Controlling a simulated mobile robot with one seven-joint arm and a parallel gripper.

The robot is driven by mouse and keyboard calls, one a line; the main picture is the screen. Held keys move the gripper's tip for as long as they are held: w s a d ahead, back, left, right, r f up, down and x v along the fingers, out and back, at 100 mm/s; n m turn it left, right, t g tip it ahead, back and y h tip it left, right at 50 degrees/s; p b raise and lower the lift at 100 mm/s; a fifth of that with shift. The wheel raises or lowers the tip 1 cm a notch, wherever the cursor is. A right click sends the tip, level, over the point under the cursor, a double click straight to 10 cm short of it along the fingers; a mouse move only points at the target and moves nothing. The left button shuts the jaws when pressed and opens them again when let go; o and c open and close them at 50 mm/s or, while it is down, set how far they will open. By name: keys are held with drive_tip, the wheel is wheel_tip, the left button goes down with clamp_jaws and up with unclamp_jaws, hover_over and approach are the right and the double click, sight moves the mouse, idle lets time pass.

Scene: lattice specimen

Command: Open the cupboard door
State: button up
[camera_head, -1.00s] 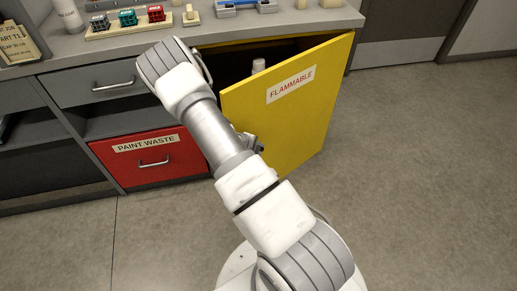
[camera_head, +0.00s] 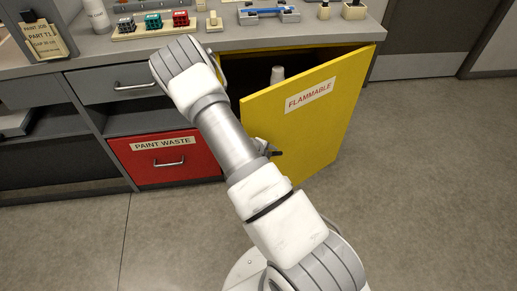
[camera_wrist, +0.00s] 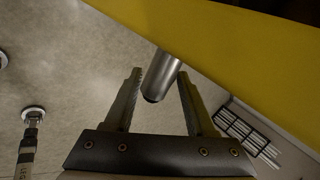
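The yellow cupboard door (camera_head: 313,118) with a FLAMMABLE label stands partly open, swung outward, with a dark gap into the cupboard (camera_head: 248,72) behind its top edge. In the wrist view, the door (camera_wrist: 235,40) crosses the upper right. A round metal handle bar (camera_wrist: 163,76) points down between the fingers of my gripper (camera_wrist: 159,74). The fingers are apart, with visible gaps on both sides of the bar, so no grip shows. In the head view, my arm hides most of my gripper and the handle near the door's free edge.
A red PAINT WASTE drawer (camera_head: 165,157) and a grey drawer (camera_head: 115,84) are shut left of the door. A pale bottle (camera_head: 277,74) shows inside the cupboard. The grey counter (camera_head: 230,36) carries small items. The floor (camera_head: 430,190) to the right is clear.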

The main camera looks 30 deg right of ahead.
drive_tip(key=p+v, duration=0.5)
drive_tip(key=v, duration=0.9)
drive_tip(key=shift+a+r, duration=0.15)
drive_tip(key=shift+r, duration=0.1)
